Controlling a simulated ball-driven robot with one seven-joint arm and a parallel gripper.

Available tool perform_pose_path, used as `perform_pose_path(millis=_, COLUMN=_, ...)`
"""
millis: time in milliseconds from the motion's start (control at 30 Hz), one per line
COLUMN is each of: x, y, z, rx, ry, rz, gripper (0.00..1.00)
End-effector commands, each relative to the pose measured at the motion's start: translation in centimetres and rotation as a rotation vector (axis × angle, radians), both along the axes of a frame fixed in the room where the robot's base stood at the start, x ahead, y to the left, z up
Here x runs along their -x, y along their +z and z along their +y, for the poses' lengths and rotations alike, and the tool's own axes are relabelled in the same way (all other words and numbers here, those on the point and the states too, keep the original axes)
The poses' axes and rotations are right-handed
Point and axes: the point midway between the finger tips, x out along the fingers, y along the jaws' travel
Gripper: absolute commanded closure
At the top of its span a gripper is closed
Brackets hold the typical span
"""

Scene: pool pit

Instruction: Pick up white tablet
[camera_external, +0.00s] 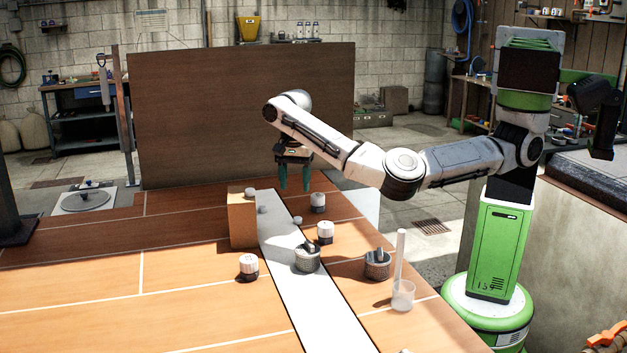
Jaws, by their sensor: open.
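Several small pale pieces could be the white tablet, and I cannot tell which one is meant. One small pale piece (297,220) lies near the right edge of the white strip, a second pale piece (262,210) lies on the strip beside the wooden block, and a third pale piece (250,191) sits on top of the block. My gripper (295,183) points down with its green fingers spread apart and nothing visible between them. It appears above the far part of the table, higher than these pieces.
A wooden block (242,222) stands left of the white strip (315,310). White-capped jars (318,201) (325,233) (248,266), two grey mortars (307,260) (377,265) and a clear beaker (402,297) with a tall white rod stand around it. The table's left side is clear.

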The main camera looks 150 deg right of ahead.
Motion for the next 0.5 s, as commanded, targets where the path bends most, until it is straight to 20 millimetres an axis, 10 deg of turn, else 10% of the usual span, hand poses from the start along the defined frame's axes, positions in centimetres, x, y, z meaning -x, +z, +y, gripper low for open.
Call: perform_pose_path(millis=500, x=0.2, y=-6.4, z=0.4, rx=-0.001, ry=-0.003, rz=0.000, gripper=0.44)
